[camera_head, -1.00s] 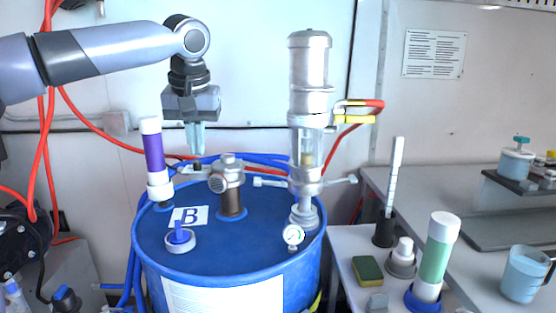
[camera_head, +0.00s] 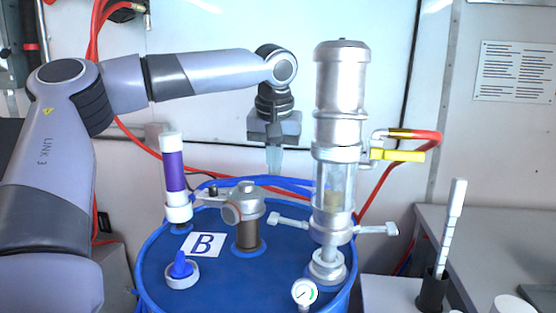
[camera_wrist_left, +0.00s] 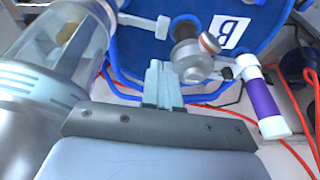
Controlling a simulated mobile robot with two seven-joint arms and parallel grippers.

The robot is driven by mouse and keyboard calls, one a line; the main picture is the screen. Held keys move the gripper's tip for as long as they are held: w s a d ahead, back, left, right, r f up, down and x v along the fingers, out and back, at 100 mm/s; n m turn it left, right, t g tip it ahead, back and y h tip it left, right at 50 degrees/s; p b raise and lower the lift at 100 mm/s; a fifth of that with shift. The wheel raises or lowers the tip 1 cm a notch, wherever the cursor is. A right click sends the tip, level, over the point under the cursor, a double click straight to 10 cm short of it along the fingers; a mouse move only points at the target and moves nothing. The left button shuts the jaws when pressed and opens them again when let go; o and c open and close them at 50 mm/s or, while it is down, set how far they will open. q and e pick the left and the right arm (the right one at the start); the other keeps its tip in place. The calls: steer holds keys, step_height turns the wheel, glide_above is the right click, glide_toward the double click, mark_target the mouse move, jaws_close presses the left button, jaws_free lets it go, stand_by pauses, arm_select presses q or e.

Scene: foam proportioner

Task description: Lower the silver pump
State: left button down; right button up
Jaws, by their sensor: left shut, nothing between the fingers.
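The silver pump (camera_head: 338,95) stands upright on the right part of the blue drum (camera_head: 215,280), with a clear section low on its body and side handles (camera_head: 290,222). Its foot sits at a fitting on the drum lid. My left gripper (camera_head: 274,172) points down behind the lid fitting, left of the pump and apart from it. Its fingers are shut and empty. In the left wrist view the gripper (camera_wrist_left: 162,75) lies just right of the pump's clear body (camera_wrist_left: 75,45). My right gripper is not in view.
A smaller silver valve (camera_head: 245,205), a purple-banded tube (camera_head: 175,180), a blue-knobbed cap (camera_head: 181,268) and a gauge (camera_head: 304,292) sit on the drum. A yellow-handled valve with a red hose (camera_head: 398,155) juts right from the pump. A grey bench (camera_head: 480,250) is at right.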

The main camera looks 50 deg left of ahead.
arm_select(q)
glide_toward(274, 215)
steer(key=x, duration=0.5)
steer(key=shift+a, duration=0.1)
steer(key=shift+f, duration=0.5)
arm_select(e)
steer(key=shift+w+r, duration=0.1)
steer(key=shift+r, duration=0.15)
